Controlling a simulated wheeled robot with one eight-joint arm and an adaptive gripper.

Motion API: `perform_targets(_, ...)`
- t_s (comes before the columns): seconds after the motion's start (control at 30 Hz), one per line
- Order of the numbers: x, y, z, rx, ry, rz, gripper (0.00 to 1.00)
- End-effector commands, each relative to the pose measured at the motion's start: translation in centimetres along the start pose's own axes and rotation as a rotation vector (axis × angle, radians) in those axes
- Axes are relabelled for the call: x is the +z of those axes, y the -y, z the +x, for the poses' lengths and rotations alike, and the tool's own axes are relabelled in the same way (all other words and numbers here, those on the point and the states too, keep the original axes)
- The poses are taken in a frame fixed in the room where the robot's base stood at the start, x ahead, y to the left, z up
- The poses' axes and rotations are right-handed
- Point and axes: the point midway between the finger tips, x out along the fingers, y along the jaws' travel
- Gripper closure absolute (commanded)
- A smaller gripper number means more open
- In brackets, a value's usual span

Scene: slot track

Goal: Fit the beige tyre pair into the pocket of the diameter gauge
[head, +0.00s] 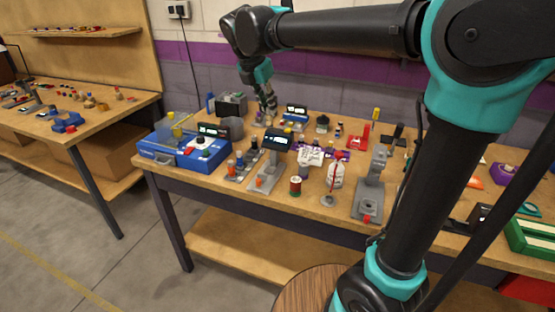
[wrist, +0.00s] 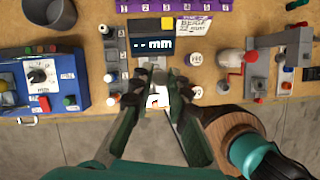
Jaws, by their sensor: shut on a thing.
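My gripper (head: 270,106) is held in the air over the bench in the head view. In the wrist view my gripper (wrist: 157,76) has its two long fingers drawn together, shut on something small. The beige tyre pair is too small and hidden between the fingertips to make out clearly. The diameter gauge (head: 278,138) has a dark display on a grey stand with an orange part low at its front. In the wrist view the gauge's display (wrist: 153,45) reads "-- mm", just beyond my fingertips. My fingers cover much of the gauge's front, and I cannot see its pocket clearly.
A blue machine (wrist: 68,95) stands left of the gauge. A "BEIGE" card (wrist: 194,27) and a purple numbered rack (wrist: 180,5) lie behind it. The bench's front edge is close.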

Motion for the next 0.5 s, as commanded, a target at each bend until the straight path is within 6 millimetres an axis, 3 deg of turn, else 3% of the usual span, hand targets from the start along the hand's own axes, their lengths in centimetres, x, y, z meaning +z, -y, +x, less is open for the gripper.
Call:
perform_targets(0.3,-3.0,0.0,7.4,-0.001,0.000,0.003,1.00)
perform_targets(0.5,-4.6,0.0,11.2,-0.001,0.000,0.004,1.00)
